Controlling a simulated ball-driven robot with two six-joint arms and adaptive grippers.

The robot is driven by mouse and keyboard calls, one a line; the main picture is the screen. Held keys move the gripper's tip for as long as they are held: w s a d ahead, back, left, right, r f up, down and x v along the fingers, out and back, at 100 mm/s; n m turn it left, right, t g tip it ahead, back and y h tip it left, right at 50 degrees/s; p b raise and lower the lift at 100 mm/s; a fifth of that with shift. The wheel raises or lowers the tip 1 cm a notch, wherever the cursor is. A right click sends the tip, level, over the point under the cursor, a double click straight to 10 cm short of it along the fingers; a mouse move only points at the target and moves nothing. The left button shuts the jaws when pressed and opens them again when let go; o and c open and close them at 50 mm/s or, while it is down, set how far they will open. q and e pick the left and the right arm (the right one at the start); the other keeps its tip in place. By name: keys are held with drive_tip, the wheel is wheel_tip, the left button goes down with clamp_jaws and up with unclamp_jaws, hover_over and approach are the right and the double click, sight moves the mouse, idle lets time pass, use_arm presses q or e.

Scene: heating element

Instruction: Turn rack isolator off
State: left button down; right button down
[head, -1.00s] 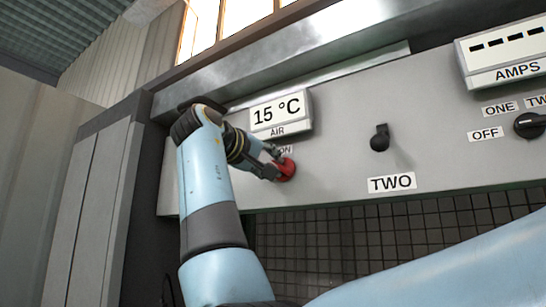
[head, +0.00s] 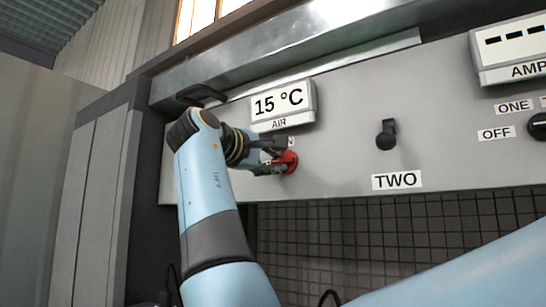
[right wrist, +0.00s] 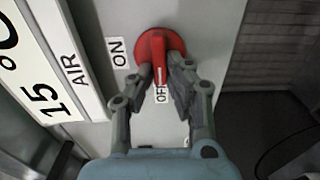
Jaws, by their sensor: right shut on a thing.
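The red rotary isolator switch (head: 289,161) is on the grey panel under the AIR temperature display, at the end of my right gripper (head: 279,156). In the right wrist view, its round red base and bar handle (right wrist: 158,50) show clearly. The fingers of my right gripper (right wrist: 162,76) are closed around the handle, one on each side. The handle points at the OFF label (right wrist: 161,92). The ON label (right wrist: 117,53) is to the left of the handle. In the head view, the gripper partly hides the switch and ON label. My left gripper is not in view.
The AIR display (head: 283,104) reads 15 °C and sits just above my gripper. A black switch (head: 386,134) above the TWO label is to the right. A black OFF/ONE selector (head: 538,126) is at the right edge. A metal ledge (head: 300,55) runs above the panel.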

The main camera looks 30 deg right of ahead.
drive_tip(key=shift+f, duration=0.15)
drive_tip(key=c, duration=1.3)
unclamp_jaws()
drive_tip(key=shift+a, duration=0.1)
